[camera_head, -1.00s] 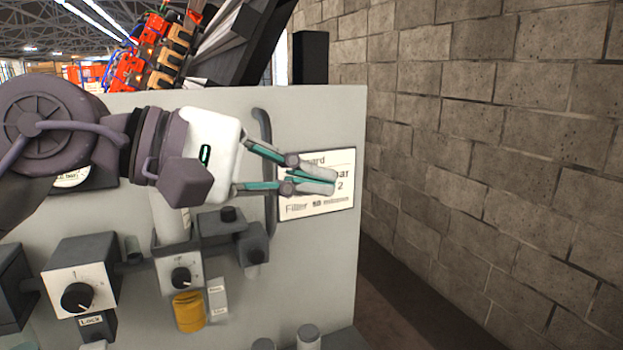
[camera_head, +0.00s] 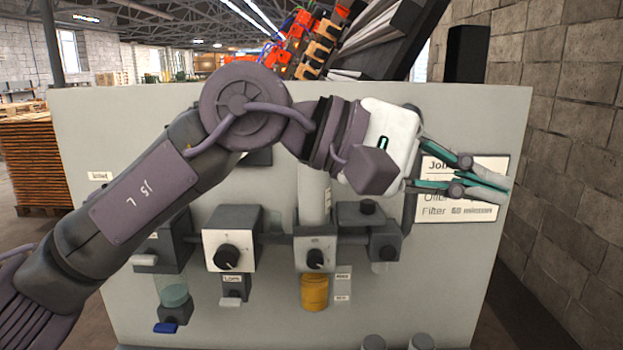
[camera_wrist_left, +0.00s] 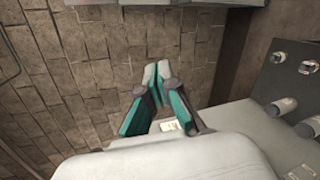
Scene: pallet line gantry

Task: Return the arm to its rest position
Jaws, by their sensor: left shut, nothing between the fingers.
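My left arm comes in from the left in the head view and stretches across the front of a grey panel (camera_head: 110,110). My left gripper (camera_head: 506,188) is shut and empty, its fingertips together, in front of the white label plate (camera_head: 465,212) at the panel's right side. Its fingers cover part of the plate's text. In the left wrist view the shut fingers (camera_wrist_left: 157,72) point toward the block wall (camera_wrist_left: 90,60). I do not see my right gripper in these views.
The panel carries knob boxes (camera_head: 230,238), a yellow cup (camera_head: 314,292) and a blue-tipped clear bowl (camera_head: 174,296). A dark handle (camera_head: 410,205) stands near my gripper. A block wall (camera_head: 575,180) is at the right. Stacked pallets (camera_head: 35,160) stand at the far left.

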